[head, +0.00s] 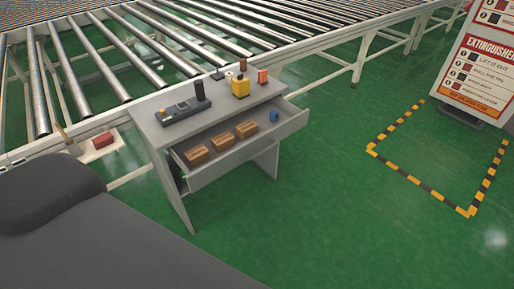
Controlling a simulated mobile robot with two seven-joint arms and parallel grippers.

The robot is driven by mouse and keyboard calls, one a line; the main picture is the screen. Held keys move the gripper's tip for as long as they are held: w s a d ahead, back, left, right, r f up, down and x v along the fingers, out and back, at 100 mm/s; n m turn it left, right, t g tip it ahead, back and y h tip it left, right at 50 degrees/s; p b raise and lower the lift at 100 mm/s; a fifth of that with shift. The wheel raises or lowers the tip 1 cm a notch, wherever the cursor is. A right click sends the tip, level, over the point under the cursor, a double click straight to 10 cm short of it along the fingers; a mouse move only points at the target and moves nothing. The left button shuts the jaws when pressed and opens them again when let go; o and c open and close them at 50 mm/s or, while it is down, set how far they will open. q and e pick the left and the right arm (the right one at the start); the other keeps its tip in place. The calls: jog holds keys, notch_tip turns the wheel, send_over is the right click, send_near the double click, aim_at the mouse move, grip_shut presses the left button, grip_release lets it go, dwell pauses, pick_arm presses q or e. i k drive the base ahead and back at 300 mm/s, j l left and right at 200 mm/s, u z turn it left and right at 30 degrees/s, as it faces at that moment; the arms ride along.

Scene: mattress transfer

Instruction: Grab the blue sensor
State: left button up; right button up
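A small blue sensor (274,116) lies in the open drawer (222,150) of a grey desk, near the drawer's right end. Several brown boxes (221,142) sit in a row in the same drawer, to the left of the sensor. Neither of my grippers shows in the head view, so nothing is seen touching the sensor.
On the grey desk top (152,125) stand a grey device with a black upright part (183,108), a yellow item (240,87) and an orange item (262,76). A roller conveyor (175,45) runs behind. Green floor (320,200) is clear at right, near a yellow-black marked area and an extinguisher sign (487,60).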

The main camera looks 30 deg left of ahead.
aim_at(274, 117)
jog(key=i+u, duration=0.25)
jog(key=i, duration=0.5)
jog(key=i+u, duration=0.25)
jog(key=i, duration=0.5)
